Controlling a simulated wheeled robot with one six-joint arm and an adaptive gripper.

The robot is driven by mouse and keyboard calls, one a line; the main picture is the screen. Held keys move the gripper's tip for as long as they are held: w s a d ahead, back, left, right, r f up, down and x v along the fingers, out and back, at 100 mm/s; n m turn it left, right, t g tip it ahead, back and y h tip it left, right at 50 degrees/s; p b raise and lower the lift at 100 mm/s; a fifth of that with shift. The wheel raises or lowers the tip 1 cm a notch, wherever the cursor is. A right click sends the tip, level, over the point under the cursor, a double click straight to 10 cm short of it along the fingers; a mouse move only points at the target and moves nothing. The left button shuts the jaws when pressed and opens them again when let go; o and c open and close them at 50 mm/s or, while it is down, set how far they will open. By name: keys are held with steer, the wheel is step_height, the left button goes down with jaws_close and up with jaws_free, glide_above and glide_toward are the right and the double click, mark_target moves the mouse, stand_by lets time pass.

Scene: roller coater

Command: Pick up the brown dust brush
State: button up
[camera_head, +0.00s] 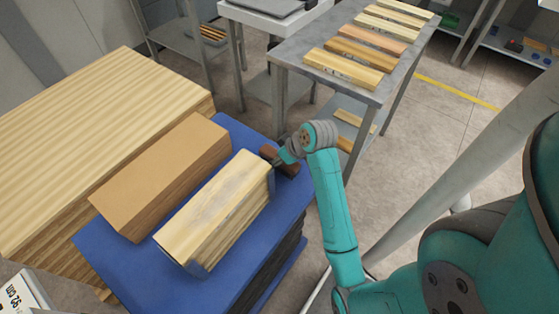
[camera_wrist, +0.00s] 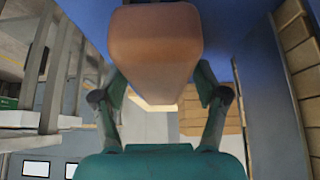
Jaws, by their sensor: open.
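The brown dust brush (camera_head: 291,170) lies at the far right corner of the blue-topped table (camera_head: 105,257), next to a stack of wood boards. My gripper (camera_head: 280,158) is at the brush and covers its middle in the head view. In the wrist view the brush (camera_wrist: 153,45) shows as a large reddish-brown block at the top centre. The bristles are not visible.
A pale board stack (camera_head: 215,205) and a tan stack (camera_head: 160,170) stand on the blue table left of the brush. A grey metal table (camera_head: 396,75) with several boards stands close behind my gripper.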

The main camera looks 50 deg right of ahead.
steer(key=shift+w+f, duration=0.3)
steer(key=shift+f, duration=0.2)
steer(key=c, duration=1.3)
steer(key=shift+r, duration=0.1)
steer(key=shift+c, duration=0.2)
step_height(320, 180, up, 10)
steer(key=shift+f, duration=0.1)
